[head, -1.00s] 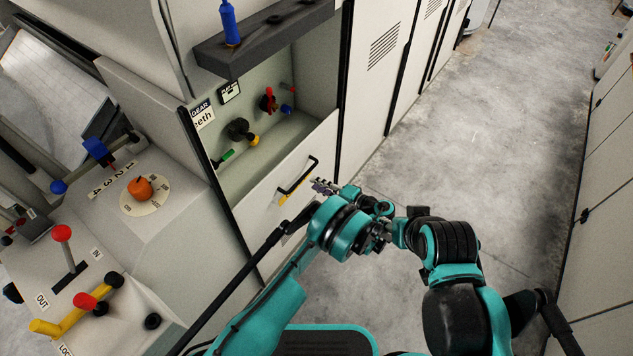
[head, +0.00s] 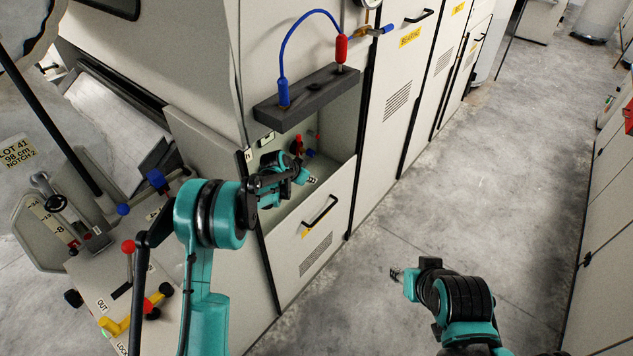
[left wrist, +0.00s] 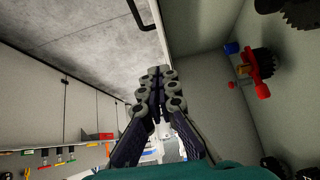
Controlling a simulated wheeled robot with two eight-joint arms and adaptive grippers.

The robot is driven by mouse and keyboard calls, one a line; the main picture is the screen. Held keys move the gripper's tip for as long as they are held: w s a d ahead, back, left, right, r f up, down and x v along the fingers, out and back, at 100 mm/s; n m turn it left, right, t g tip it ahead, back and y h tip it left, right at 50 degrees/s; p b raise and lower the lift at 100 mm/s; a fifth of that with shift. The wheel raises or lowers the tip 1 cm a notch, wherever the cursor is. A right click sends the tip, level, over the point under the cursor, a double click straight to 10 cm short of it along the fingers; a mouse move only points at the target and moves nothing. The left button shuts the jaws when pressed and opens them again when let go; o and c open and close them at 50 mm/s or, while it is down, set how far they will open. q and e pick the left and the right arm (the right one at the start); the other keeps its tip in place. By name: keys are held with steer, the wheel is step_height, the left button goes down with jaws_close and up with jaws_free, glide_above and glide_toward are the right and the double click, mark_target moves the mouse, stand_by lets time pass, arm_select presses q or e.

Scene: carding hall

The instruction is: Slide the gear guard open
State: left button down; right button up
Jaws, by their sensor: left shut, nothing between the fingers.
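The gear guard (head: 290,262) is a pale front panel with a black bar handle (head: 320,211). The gear compartment (head: 343,147) stands open above its top edge; knobs and gears show inside. My left gripper (head: 312,180) is at this opening, above and behind the handle, apart from it. In the left wrist view my left gripper (left wrist: 162,75) is shut and empty. That view also shows the handle (left wrist: 139,12) beyond the fingers, and a red knob (left wrist: 264,64) inside the compartment. My right gripper (head: 396,274) is over the floor, too small to read.
A dark shelf (head: 305,97) with a blue hose (head: 295,35) juts out above the opening. A lever console (head: 105,285) stands at left. Tall cabinets (head: 400,90) continue to the right. The concrete floor (head: 480,170) between the machine rows is clear.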

arm_select(q)
step_height(320, 180, up, 2)
steer(key=a+r, duration=0.1)
steer(key=b, duration=0.3)
glide_above(325, 183)
steer(key=s+a, duration=0.2)
steer(key=s, duration=0.1)
steer(key=shift+t+h, duration=0.3)
steer(key=shift+h, duration=0.1)
step_height(325, 183, down, 6)
steer(key=shift+w+a+f, duration=0.1)
steer(key=shift+a+f, duration=0.05)
steer(key=shift+f, duration=0.05)
steer(key=f, duration=0.2)
steer(key=f+b, duration=0.1)
steer(key=shift+w+d+f, duration=0.2)
steer(key=shift+w+f, duration=0.1)
steer(key=shift+f, duration=0.4)
arm_select(e)
steer(key=shift+s+a+f, duration=0.1)
steer(key=shift+s+f, duration=0.1)
steer(key=shift+f, duration=1.8)
